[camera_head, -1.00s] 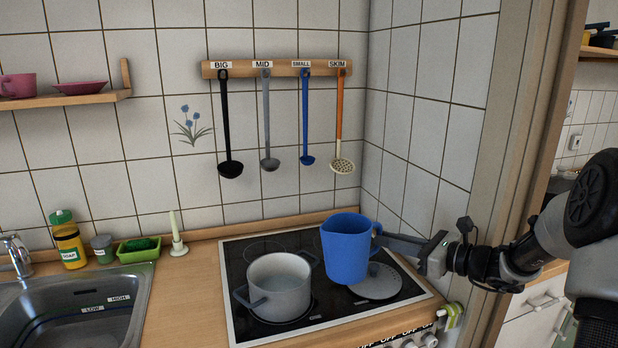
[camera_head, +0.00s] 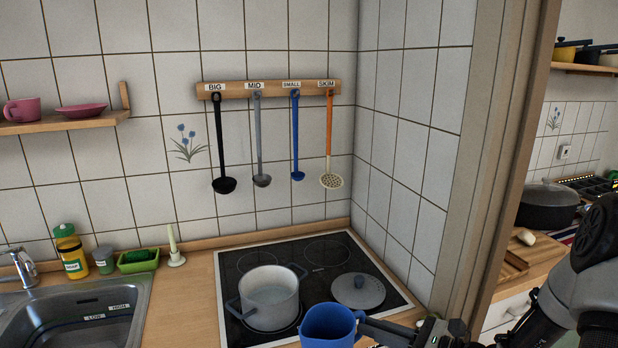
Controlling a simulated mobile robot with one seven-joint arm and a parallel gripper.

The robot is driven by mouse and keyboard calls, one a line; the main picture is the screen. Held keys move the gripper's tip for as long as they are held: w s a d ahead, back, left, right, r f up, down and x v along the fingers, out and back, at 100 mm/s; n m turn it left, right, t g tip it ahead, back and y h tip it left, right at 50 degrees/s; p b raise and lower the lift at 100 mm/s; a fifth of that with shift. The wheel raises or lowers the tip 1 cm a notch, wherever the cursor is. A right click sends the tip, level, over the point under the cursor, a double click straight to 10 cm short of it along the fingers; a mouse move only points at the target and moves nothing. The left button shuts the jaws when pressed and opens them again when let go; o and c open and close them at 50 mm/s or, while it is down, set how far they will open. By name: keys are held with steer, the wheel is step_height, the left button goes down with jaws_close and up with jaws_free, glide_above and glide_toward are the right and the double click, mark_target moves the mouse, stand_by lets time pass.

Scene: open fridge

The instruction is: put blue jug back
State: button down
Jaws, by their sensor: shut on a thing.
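The blue jug (camera_head: 328,328) is at the bottom of the view, in front of the stove's near edge, its lower part cut off by the frame. My gripper (camera_head: 366,326) comes from the right and is shut on the jug at its handle side. The jug looks upright with its open top facing up. The fingers are partly hidden and the handle is hard to make out.
A grey pot (camera_head: 268,298) stands on the black stove (camera_head: 292,246), with a grey lid (camera_head: 358,290) to its right. A sink (camera_head: 72,312) is at left. Ladles hang from a rack (camera_head: 268,89). A door frame (camera_head: 500,160) stands at right, with another counter beyond.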

steer(key=shift+s+a+f, duration=0.1)
steer(key=shift+s, duration=0.1)
